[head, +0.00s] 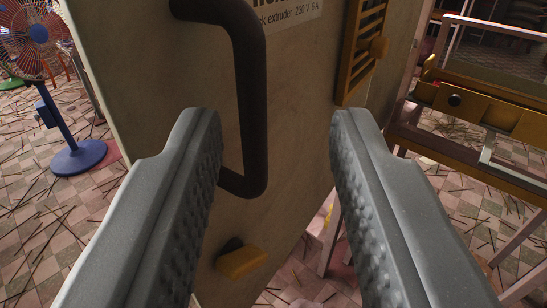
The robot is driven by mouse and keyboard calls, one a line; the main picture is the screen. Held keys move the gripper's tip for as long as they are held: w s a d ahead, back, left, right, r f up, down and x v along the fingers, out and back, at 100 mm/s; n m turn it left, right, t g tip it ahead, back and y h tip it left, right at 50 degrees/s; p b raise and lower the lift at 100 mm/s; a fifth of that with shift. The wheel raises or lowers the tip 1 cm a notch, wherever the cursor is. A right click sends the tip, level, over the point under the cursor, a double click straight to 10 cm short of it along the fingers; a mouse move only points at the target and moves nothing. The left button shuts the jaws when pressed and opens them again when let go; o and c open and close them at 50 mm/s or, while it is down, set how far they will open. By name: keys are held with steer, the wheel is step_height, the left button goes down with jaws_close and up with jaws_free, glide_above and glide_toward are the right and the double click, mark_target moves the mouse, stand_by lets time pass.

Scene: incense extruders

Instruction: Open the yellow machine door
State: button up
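A cream-yellow machine door panel (300,150) fills the middle of the head view and looks shut. A dark brown bent bar handle (252,110) is fixed to its left part. My gripper (278,118) is open and empty, with one grey ridged finger on each side of the picture's middle. The handle's upright bar shows between the fingers, closer to the left one. I cannot tell how far the fingertips are from the panel.
An orange-yellow vent (362,45) with a knob and an orange block (241,262) stick out from the panel. A blue fan (78,157) stands left. A frame with a yellow beam (490,108) stands right. Thin sticks litter the checkered floor (40,215).

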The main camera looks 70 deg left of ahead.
steer(key=v, duration=0.9)
steer(key=shift+d, duration=0.25)
steer(key=shift+s, duration=0.1)
